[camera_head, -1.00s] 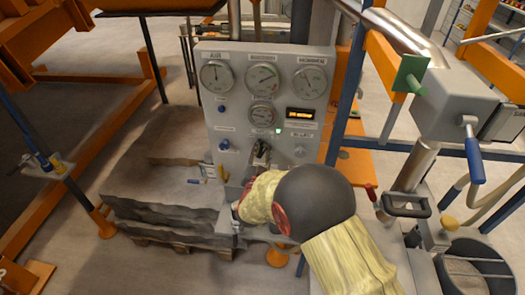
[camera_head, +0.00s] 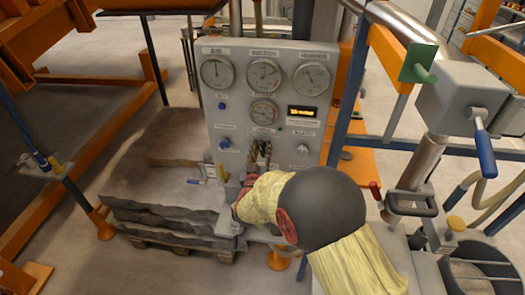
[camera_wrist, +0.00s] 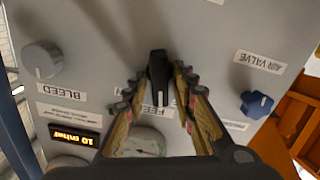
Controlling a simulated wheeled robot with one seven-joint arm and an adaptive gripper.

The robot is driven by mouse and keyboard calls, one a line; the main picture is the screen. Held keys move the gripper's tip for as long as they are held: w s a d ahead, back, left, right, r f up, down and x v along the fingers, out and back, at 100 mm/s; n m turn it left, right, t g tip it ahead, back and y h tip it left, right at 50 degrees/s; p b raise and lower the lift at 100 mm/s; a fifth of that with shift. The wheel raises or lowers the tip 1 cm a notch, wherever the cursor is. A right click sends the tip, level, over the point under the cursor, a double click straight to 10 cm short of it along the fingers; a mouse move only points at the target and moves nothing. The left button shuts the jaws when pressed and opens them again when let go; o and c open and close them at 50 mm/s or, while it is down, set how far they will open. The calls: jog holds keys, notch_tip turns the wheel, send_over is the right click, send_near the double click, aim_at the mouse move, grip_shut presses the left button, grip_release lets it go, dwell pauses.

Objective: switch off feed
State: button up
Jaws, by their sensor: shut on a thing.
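The grey control panel (camera_head: 232,50) stands upright in the head view with gauges and knobs. In the wrist view the black feed knob (camera_wrist: 158,82) sticks out of the panel, above the partly covered "FEED" label (camera_wrist: 150,112). My gripper (camera_wrist: 160,78) has one finger on each side of this knob and is shut on it. In the head view my gripper (camera_head: 261,152) is at the lower middle of the panel, and the feed knob is hard to make out between the fingers. A small lamp (camera_head: 279,128) above it looks dark.
In the wrist view a blue air valve knob (camera_wrist: 257,104) is to the right, and a grey bleed knob (camera_wrist: 42,60) to the left. The display (camera_wrist: 75,145) reads 10 mbar. A grey box with a blue-handled lever (camera_head: 480,145) stands right of the panel.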

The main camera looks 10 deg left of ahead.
jog(key=shift+a+n, duration=0.2)
jog(key=shift+n, duration=1.7)
jog(key=o, duration=0.9)
jog(key=shift+c, duration=0.2)
jog(key=shift+s, duration=0.1)
jog(key=s, duration=1.1)
jog(key=shift+s+d, duration=0.35)
jog(key=shift+s, duration=0.05)
jog(key=shift+f, duration=0.1)
